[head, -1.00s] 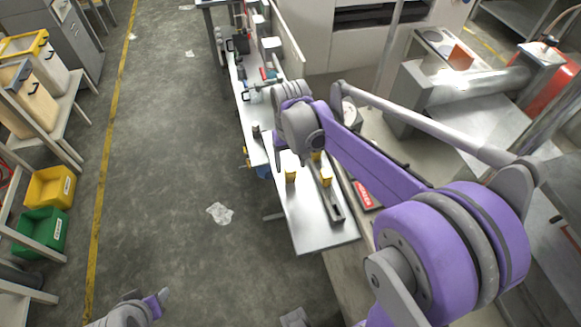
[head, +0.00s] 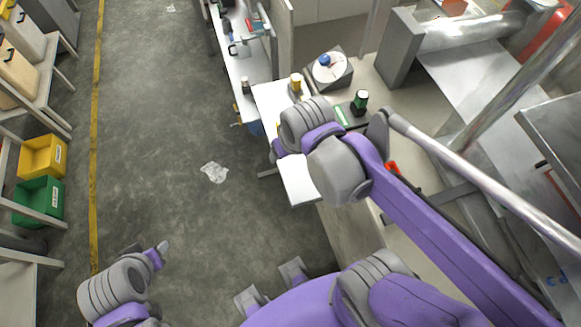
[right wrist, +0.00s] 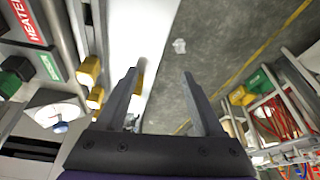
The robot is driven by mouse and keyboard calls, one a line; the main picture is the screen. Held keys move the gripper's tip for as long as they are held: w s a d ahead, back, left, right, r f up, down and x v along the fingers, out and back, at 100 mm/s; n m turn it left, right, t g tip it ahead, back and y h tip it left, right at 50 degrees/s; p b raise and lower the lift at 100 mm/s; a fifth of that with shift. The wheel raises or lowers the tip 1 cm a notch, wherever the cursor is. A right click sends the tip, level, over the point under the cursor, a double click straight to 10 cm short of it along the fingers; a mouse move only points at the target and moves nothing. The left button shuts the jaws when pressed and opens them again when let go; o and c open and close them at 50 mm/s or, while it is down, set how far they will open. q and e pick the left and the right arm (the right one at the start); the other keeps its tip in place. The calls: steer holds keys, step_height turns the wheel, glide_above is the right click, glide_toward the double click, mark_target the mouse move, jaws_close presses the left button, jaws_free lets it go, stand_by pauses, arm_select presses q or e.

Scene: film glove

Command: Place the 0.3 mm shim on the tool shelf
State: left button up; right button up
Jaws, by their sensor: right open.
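I cannot make out the 0.3 mm shim in either view. A narrow pale shelf surface (head: 298,184) shows beside my right arm in the head view and as a bright strip (right wrist: 140,35) in the right wrist view; I cannot tell whether it is the tool shelf. My right gripper (right wrist: 162,88) is open, with nothing visible between its fingers. In the head view its jaws are hidden behind my right arm. My left gripper (head: 158,249) is over the floor at lower left, far from the bench; its jaw opening is unclear.
Yellow pieces (right wrist: 89,71) stand beside the strip in the wrist view. Yellow (head: 43,156) and green (head: 38,201) bins stand left.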

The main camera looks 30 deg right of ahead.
steer(key=shift+n+t, duration=0.4)
steer(key=shift+t, duration=0.3)
steer(key=s+f, duration=0.2)
steer(key=s+a+f, duration=0.1)
steer(key=s, duration=0.1)
steer(key=shift+a+f, duration=0.15)
steer(key=shift+f, duration=0.2)
steer(key=shift+r, duration=0.25)
